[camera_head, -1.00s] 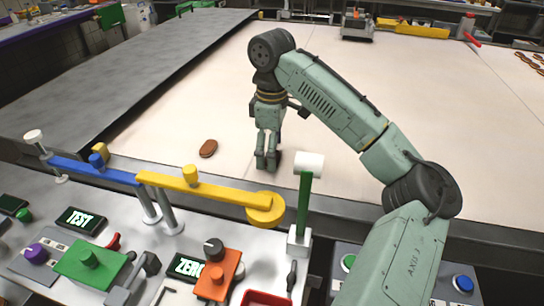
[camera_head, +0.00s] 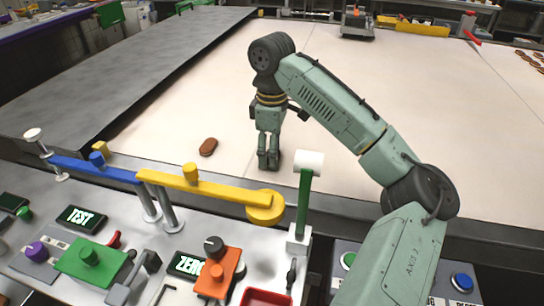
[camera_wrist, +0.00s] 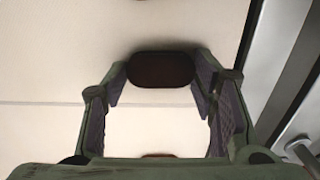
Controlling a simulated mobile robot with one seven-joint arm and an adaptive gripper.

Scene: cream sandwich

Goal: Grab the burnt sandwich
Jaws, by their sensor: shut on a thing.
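My gripper (camera_head: 268,160) points straight down at the pale belt surface. In the wrist view, my gripper (camera_wrist: 165,90) has its fingers on either side of a very dark oval sandwich (camera_wrist: 162,69), shut on it. The head view mostly hides this sandwich behind the fingers. A brown sandwich (camera_head: 208,147) lies on the belt to the left of my gripper, apart from it. A brown edge (camera_wrist: 158,155) also shows low in the wrist view; I cannot tell what it belongs to.
The pale belt (camera_head: 340,110) is wide and mostly clear around my gripper. A yellow bar (camera_head: 215,190), a blue bar (camera_head: 95,172) and a white-topped green post (camera_head: 305,200) stand along its front edge. Several brown sandwiches (camera_head: 535,58) lie at the far right.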

